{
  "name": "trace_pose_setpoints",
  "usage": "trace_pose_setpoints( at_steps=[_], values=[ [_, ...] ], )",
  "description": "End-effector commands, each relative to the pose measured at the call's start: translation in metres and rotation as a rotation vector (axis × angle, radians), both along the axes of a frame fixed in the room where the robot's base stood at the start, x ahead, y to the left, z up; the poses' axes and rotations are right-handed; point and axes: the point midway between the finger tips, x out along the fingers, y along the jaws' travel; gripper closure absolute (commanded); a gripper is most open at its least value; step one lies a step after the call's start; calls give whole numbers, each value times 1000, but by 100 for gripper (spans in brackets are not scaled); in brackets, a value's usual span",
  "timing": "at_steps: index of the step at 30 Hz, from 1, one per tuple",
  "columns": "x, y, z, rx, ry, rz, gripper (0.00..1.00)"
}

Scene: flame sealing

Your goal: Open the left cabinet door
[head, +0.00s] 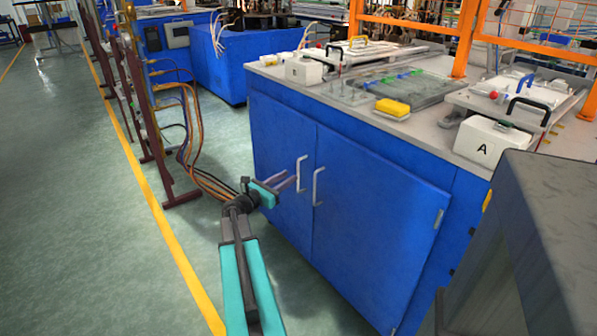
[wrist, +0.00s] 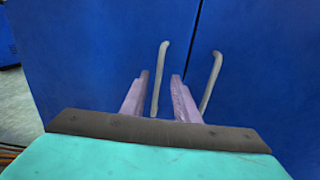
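The blue left cabinet door (head: 275,150) appears closed, flush beside the right door (head: 370,225). Its pale bar handle (head: 301,170) stands upright near the seam between the doors. My gripper (head: 292,182) reaches in from the left at handle height. In the wrist view my gripper (wrist: 160,75) is open. Its two fingers lie on either side of the left handle (wrist: 159,80), with gaps showing on both sides. The right door's handle (wrist: 212,80) is outside the right finger. I cannot tell how deep the fingers reach around the bar.
The worktop above carries a yellow block (head: 393,107), a white box marked A (head: 490,142) and trays. A rack with hoses (head: 150,100) stands left of the cabinet. The green floor (head: 90,220) in front is clear, with a yellow line along it.

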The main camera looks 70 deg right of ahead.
Motion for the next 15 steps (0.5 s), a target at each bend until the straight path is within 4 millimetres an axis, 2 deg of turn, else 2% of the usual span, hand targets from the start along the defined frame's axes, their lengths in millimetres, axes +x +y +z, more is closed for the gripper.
trace_pose_setpoints(
  at_steps=[9,15],
  values=[
    [-17,-44,-1,0,-1,-2,72],
    [-24,-62,-1,1,-1,-1,72]
  ],
)
